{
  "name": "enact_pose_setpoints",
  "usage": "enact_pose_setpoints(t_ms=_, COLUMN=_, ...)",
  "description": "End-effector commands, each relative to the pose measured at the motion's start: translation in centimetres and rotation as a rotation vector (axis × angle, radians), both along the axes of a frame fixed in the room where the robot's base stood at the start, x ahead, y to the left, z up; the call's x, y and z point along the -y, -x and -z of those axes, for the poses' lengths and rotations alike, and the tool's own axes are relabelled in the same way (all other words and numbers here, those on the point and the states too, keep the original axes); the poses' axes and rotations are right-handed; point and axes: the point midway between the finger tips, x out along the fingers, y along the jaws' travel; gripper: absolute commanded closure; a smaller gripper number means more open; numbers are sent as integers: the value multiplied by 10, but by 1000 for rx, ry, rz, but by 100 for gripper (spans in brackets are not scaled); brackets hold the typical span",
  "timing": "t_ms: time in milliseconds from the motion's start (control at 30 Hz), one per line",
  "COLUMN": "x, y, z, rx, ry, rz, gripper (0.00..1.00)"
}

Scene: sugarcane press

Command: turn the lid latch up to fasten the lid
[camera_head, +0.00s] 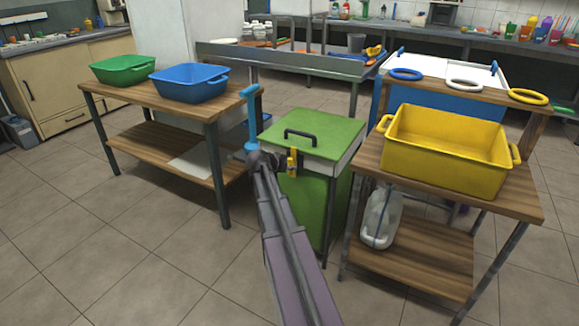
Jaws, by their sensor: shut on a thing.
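The green press cabinet (302,210) stands in the middle, with a flat green lid (325,132) lying closed on top. A black handle (302,135) is on the lid. The small yellow lid latch (292,162) is at the cabinet's front left, just below the lid's edge, and looks roughly upright. My gripper (281,160) is at the latch and shut on it. The dark fingers and my wrist hide part of the latch and its mount, so the exact grip is hard to see.
A wooden table at left bears green (124,69) and blue (190,84) tubs. A wooden table at right bears a yellow tub (445,150), with a plastic jug (382,218) below. The front left floor is free.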

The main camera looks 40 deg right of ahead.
Motion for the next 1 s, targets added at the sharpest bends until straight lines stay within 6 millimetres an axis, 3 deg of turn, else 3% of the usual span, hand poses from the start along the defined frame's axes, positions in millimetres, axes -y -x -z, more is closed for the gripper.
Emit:
enact_pose_setpoints(t_ms=467, x=1, y=0, z=0, rx=20, ry=-7, rz=2, gripper=100)
enact_pose_setpoints(t_ms=500, x=1, y=0, z=0, rx=20, ry=-7, rz=2, gripper=58)
enact_pose_setpoints(t_ms=567, x=1, y=0, z=0, rx=20, ry=-7, rz=2, gripper=40)
enact_pose_setpoints(t_ms=600, x=1, y=0, z=0, rx=20, ry=-7, rz=2, gripper=36)
enact_pose_setpoints(t_ms=1000, x=0, y=-1, z=0, rx=14, ry=-6, rz=0, gripper=36)
